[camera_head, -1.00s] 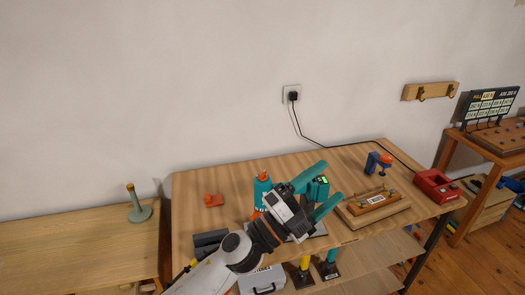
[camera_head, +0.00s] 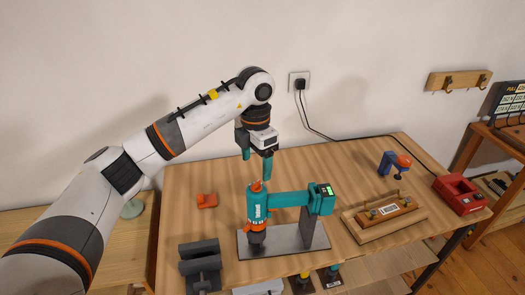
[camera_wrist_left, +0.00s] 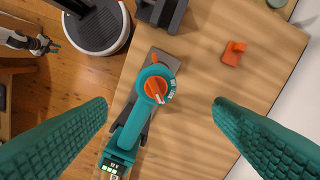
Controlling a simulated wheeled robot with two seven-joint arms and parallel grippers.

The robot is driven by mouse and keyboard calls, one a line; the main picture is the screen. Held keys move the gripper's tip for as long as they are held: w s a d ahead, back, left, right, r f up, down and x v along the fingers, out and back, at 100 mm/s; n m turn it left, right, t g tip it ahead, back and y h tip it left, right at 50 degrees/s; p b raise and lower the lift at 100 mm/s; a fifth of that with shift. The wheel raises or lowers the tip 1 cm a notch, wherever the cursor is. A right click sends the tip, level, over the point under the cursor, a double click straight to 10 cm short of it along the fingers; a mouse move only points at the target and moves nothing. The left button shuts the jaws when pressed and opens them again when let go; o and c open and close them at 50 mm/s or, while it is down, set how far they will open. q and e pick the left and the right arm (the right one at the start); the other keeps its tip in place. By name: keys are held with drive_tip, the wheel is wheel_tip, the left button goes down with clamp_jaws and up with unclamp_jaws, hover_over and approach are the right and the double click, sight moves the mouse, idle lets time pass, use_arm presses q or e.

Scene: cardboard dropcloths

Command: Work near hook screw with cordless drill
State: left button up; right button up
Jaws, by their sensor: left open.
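The teal cordless drill (camera_head: 287,199) rests on a grey metal plate (camera_head: 312,238) on the workbench, its orange-ringed head at the left and its lit battery end at the right. My left gripper (camera_head: 257,168) points down, open and empty, just above the drill's head. In the left wrist view the drill (camera_wrist_left: 130,125) lies below and between the spread teal fingers (camera_wrist_left: 160,106). Brass hook screws (camera_head: 405,201) appear to sit in a wooden block in a wooden tray (camera_head: 360,232), right of the drill. A small arm end (camera_wrist_left: 42,44), seemingly my right gripper, shows far off; its jaws are too small to read.
Dark grey blocks (camera_head: 200,262) and an orange piece (camera_head: 207,200) lie left of the drill. A black cord (camera_head: 340,138) runs from the wall socket behind the bench.

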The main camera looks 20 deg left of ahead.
sight(256, 187)
use_arm(q)
drive_tip(key=shift+s+f+p, duration=0.4)
drive_tip(key=shift+s+f, duration=0.1)
drive_tip(key=shift+f, duration=0.15)
wheel_tip(256, 187, down, 3)
drive_tip(key=shift+s+f+p, duration=0.1)
drive_tip(key=shift+p, duration=0.6)
drive_tip(key=f, duration=0.1)
drive_tip(key=f+p, duration=0.1)
drive_tip(key=f, duration=0.1)
drive_tip(key=f+p, duration=0.1)
drive_tip(key=f, duration=0.1)
drive_tip(key=shift+w+f, duration=0.25)
drive_tip(key=shift+f, duration=0.75)
drive_tip(key=shift+c, duration=0.5)
use_arm(e)
drive_tip(key=s+r, duration=0.1)
drive_tip(key=r, duration=0.1)
drive_tip(key=s+r, duration=0.2)
drive_tip(key=shift+r, duration=0.2)
